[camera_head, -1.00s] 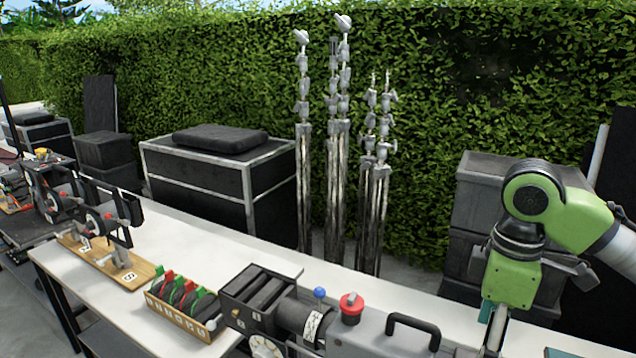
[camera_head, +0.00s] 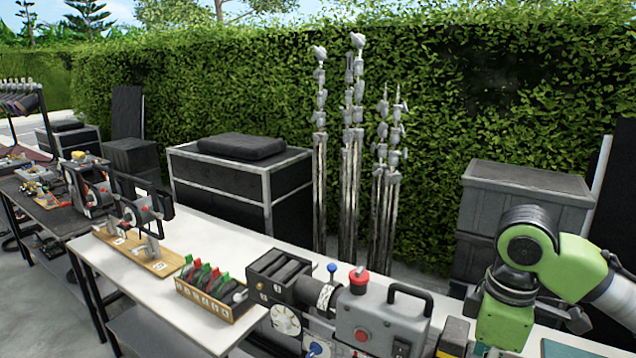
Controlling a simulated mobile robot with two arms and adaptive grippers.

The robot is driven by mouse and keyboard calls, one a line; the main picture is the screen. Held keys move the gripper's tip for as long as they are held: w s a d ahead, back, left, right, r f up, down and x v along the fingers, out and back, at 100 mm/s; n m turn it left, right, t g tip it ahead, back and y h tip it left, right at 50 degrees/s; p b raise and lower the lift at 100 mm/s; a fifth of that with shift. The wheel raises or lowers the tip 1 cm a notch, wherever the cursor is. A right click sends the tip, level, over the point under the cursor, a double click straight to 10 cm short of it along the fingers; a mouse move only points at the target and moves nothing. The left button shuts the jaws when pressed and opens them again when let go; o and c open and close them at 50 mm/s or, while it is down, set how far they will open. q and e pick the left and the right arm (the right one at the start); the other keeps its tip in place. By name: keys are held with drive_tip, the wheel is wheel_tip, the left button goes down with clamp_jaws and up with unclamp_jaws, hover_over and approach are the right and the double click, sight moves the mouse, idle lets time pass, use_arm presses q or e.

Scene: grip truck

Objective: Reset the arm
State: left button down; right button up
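One green and grey arm of mine (camera_head: 535,262) comes in from the right edge in the head view, bent over the right part of the white table. Its lower end runs toward the bottom of the picture, and its gripper is not visible. My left arm and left gripper are not in view.
The white table (camera_head: 215,238) holds a grey machine (camera_head: 385,325) with a black handle, a wooden box of coloured clips (camera_head: 215,290) and a wooden board (camera_head: 140,250) with a stand. Behind are black cases (camera_head: 240,185), light stands (camera_head: 352,150) and a hedge.

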drive_tip(key=s+a+f+m+t+y, duration=0.1)
drive_tip(key=s+a+f+y, duration=0.15)
drive_tip(key=a+f, duration=0.6)
drive_tip(key=s+a+f+m+t+y, duration=0.15)
drive_tip(key=s+a+f, duration=0.25)
drive_tip(key=a+f, duration=0.45)
drive_tip(key=s+d+f+m+h, duration=0.4)
drive_tip(key=s+d+f+m, duration=0.4)
drive_tip(key=s+d, duration=0.35)
wheel_tip(320, 180, down, 34)
drive_tip(key=s+b, duration=0.3)
drive_tip(key=b, duration=0.5)
use_arm(q)
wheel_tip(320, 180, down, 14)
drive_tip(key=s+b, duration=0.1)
drive_tip(key=b, duration=0.4)
drive_tip(key=shift+b, duration=0.4)
use_arm(e)
drive_tip(key=s+d+f+g, duration=0.1)
drive_tip(key=s+f, duration=0.7)
drive_tip(key=f, duration=0.3)
drive_tip(key=s+d+f+g, duration=0.1)
drive_tip(key=s+d+f, duration=0.1)
drive_tip(key=s+f, duration=0.7)
wheel_tip(320, 180, down, 3)
drive_tip(key=shift+d+n, duration=0.25)
drive_tip(key=shift+n, duration=0.1)
